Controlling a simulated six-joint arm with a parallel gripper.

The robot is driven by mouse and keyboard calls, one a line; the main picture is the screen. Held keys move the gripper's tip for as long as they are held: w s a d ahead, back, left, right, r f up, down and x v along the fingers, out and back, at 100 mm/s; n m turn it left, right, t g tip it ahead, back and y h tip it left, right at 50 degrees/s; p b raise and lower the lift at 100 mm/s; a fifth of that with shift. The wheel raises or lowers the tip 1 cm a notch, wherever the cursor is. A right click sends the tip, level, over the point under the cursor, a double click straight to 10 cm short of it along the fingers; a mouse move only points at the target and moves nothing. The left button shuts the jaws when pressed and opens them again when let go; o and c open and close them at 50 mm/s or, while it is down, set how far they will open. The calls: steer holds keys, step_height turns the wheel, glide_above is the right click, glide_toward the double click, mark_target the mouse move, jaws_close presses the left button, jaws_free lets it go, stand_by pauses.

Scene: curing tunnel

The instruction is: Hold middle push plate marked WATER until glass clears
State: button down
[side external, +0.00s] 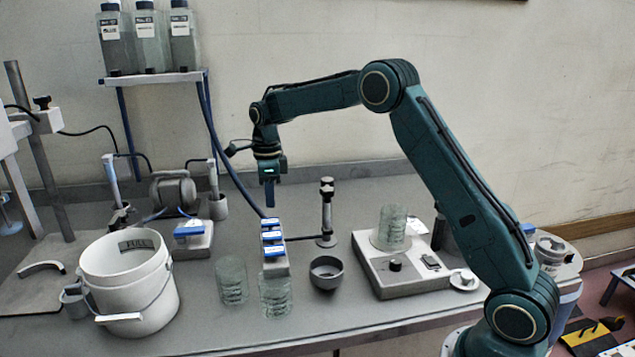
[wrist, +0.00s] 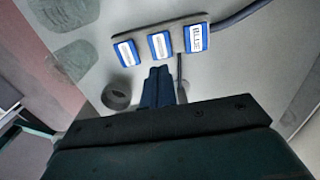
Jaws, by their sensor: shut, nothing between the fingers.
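A pale block with three blue-edged push plates stands mid-bench. In the side view the middle plate (side external: 271,236) lies between two others; in the wrist view the middle plate (wrist: 160,45) is also central. My gripper (side external: 270,205) is shut and empty, pointing down just above the block, apart from the plates in the side view. In the wrist view my gripper's fingertips (wrist: 158,70) appear just below the middle plate. A ribbed glass (side external: 276,298) stands under the block's front end, its upper part partly hidden.
Another glass (side external: 232,280) and a dark bowl (side external: 326,273) flank the block closely. A white bucket (side external: 125,270) stands left. A stirrer plate (side external: 400,278) holding a glass (side external: 391,228) stands right. A clamp post (side external: 327,212) rises behind. Bottles (side external: 147,42) sit on a raised shelf.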

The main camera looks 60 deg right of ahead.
mark_target(273, 235)
step_height(273, 235, down, 8)
steer(key=shift+f, duration=0.1)
stand_by(0.4)
steer(key=shift+s+f, duration=0.15)
steer(key=shift+f, duration=1.15)
stand_by(0.5)
stand_by(1.5)
step_height(273, 235, up, 15)
steer(key=shift+w, duration=0.25)
stand_by(0.4)
steer(key=shift+r, duration=0.15)
stand_by(0.7)
